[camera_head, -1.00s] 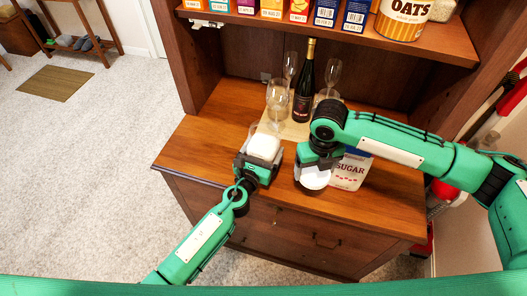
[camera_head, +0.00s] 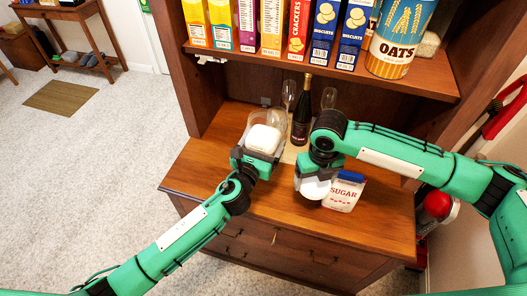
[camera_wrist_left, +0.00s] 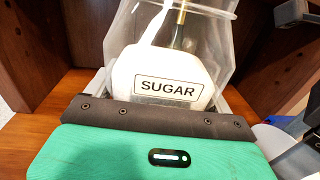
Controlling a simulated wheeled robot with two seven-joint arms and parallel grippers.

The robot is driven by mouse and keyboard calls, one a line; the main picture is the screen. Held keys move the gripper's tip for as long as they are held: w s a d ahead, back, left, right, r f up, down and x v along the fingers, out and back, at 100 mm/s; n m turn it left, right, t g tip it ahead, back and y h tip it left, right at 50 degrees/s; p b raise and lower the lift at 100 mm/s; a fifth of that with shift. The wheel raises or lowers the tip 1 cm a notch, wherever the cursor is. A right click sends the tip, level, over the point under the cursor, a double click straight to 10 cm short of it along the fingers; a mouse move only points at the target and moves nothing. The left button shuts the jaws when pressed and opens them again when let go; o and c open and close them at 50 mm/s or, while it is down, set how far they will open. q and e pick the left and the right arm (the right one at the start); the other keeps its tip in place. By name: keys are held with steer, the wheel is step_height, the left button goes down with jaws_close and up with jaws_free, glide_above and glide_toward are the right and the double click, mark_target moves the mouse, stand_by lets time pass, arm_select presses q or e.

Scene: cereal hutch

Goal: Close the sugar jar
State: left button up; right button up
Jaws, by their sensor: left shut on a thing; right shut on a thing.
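The sugar jar (camera_head: 264,139) is clear, with white contents, and stands out at the left of the hutch counter in the head view. In the left wrist view its "SUGAR" label (camera_wrist_left: 168,89) faces me, and no lid shows on its clear upper part. My left gripper (camera_head: 257,157) is shut on the jar; its fingers are mostly hidden. My right gripper (camera_head: 318,172) is shut on a round white lid (camera_head: 314,189), held to the right of the jar and apart from it.
A sugar packet (camera_head: 345,194) stands just right of the lid. A dark wine bottle (camera_head: 301,112) and clear glasses (camera_head: 289,94) stand behind the jar. Cereal boxes and an oats tin (camera_head: 401,40) fill the shelf above. The counter's left part (camera_head: 200,165) is clear.

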mark_target(269, 122)
arm_select(q)
steer(key=shift+r, duration=2.15)
arm_select(e)
steer(key=shift+r, duration=0.3)
